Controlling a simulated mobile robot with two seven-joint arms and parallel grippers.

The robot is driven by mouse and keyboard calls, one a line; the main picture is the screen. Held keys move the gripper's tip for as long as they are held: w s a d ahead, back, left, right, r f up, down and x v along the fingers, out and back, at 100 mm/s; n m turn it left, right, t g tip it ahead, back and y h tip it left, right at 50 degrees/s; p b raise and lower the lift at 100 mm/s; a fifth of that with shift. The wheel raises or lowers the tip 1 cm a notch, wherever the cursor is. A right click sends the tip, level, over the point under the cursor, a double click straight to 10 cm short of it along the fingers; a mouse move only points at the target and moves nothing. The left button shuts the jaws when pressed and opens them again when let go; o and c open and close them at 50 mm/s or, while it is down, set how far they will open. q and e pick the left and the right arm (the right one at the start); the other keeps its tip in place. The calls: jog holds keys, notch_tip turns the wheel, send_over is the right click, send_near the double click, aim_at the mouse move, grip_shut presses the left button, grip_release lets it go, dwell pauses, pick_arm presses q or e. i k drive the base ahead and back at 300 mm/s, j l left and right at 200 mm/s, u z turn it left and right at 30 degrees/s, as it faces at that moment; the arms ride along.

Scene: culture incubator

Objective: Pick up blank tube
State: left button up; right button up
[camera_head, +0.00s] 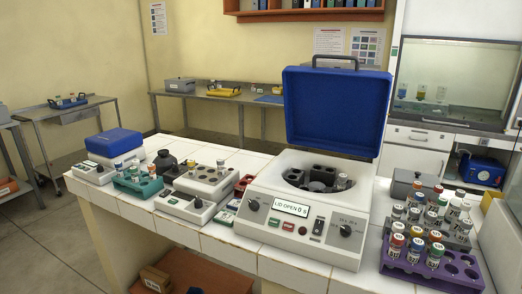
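Neither of my grippers is in view. Several capped, labelled tubes stand in the purple rack (400,262) at the right, with red, white, blue, green and orange caps. A teal rack (128,185) at the left holds several small tubes. The labels are too small to read, so I cannot tell which tube is the blank.
The centrifuge's blue lid (335,108) stands raised, and its display reads "LID OPEN". Devices crowd the white tiled bench (290,268); its front edge is mostly bare. A grey box (405,183) stands behind the purple rack. A fume hood (455,85) is behind at right.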

aim_at(465, 224)
jog(key=i+l+z, duration=0.1)
jog(key=z, duration=1.25)
